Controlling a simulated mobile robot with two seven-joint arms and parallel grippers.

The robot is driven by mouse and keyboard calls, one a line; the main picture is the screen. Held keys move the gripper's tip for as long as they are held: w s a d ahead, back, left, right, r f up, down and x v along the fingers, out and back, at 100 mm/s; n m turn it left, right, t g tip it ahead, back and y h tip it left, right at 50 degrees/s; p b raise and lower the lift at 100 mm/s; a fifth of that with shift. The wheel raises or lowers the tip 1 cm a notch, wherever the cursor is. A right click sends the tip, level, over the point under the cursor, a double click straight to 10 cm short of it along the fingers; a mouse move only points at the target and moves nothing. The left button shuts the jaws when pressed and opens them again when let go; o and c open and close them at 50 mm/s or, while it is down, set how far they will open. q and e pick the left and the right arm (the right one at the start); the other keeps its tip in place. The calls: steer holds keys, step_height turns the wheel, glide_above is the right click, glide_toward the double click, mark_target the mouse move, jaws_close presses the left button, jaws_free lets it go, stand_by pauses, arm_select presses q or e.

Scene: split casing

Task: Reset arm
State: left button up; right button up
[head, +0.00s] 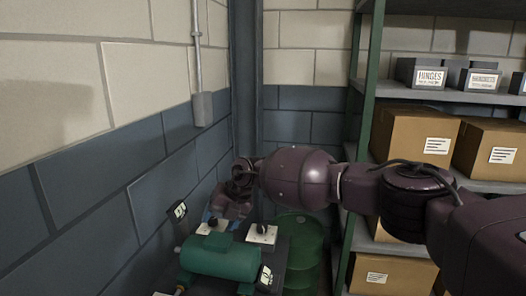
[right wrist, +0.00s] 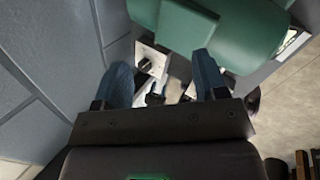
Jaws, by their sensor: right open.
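My right gripper (head: 211,214) reaches in from the right over a dark stand beside the wall. In the right wrist view its two blue fingers (right wrist: 160,78) are spread apart with nothing held between them. A green cylindrical casing (head: 218,258) lies in front of the gripper in the head view; it also shows at the top of the right wrist view (right wrist: 180,38). A white plate with a black knob (head: 262,234) is right of the gripper. Another white plate (head: 212,229) lies just below the fingers, partly hidden. My left gripper is not in view.
A block wall (head: 85,190) with a grey conduit box (head: 202,109) stands close on the left. A green barrel (head: 304,250) is behind the stand. On the right, a green-posted shelf (head: 367,95) holds cardboard boxes (head: 415,138) and labelled bins, behind my right arm.

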steer(key=s+a+r+m+t+y, duration=0.3)
steer(key=s+a+r+m+y, duration=0.2)
steer(key=s+a+r+y, duration=0.7)
steer(key=d+f+m+t+h, duration=0.4)
steer(key=d+f+m, duration=0.3)
steer(key=d, duration=0.4)
steer(key=d+f+m+t+h, duration=0.4)
steer(key=d+f+m, duration=0.2)
steer(key=d+m, duration=0.45)
steer(key=d+f+m+t+h, duration=0.5)
steer(key=d+m, duration=0.3)
steer(key=d, duration=0.3)
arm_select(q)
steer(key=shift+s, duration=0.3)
arm_select(e)
steer(key=s+d+f+m+g+h, duration=0.2)
steer(key=s+d+f+m, duration=0.1)
steer(key=s+d+f, duration=0.6)
steer(key=s+d+f+m+g+h, duration=0.3)
steer(key=s+d+f, duration=0.6)
steer(key=s+f, duration=0.4)
steer(key=s, duration=0.4)
steer(key=shift+f+g, duration=0.15)
steer(key=shift+g, duration=0.15)
